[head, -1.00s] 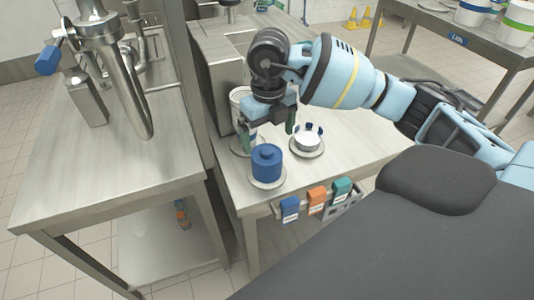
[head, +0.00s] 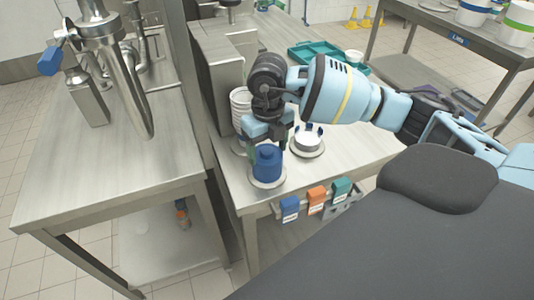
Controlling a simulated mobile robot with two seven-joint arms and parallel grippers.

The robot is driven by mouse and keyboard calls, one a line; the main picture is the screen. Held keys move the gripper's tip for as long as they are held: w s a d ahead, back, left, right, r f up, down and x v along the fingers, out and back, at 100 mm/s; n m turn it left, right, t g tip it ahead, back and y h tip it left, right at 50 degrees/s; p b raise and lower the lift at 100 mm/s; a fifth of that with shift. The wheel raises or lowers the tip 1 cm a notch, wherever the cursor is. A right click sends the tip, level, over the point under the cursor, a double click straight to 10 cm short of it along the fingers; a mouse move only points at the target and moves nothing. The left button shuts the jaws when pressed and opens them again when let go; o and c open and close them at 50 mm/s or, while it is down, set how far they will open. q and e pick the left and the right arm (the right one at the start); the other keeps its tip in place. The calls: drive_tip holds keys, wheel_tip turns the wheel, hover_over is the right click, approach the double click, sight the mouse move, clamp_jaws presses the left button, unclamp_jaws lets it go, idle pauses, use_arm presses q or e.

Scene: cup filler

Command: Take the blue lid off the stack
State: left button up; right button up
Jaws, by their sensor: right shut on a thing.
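The stack of blue lids (head: 267,167) stands upright on a pale round base near the front edge of the steel table. My right gripper (head: 267,148) points down over the stack and is shut on the top blue lid. Its fingers lie on either side of the lid's upper part, and the hand hides some of the top. I cannot tell any gap between the top lid and those below. My left gripper is not in view.
A white piece on a round base (head: 308,140) stands right of the stack. A stack of white cups (head: 240,103) is behind the gripper, and a green tray (head: 318,52) lies at the back. Coloured labelled boxes (head: 317,197) hang on the front edge.

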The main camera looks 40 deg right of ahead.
sight(267, 152)
drive_tip(key=shift+r, duration=0.1)
drive_tip(key=shift+r, duration=0.55)
wheel_tip(267, 152, up, 2)
drive_tip(key=shift+r, duration=0.1)
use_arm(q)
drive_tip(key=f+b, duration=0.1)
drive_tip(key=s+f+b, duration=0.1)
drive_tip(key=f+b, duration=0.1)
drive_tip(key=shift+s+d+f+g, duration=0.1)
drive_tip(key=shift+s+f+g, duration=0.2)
use_arm(e)
drive_tip(key=d+r, duration=0.1)
drive_tip(key=d, duration=1.5)
drive_tip(key=shift+s+r, duration=0.25)
drive_tip(key=shift+r, duration=0.05)
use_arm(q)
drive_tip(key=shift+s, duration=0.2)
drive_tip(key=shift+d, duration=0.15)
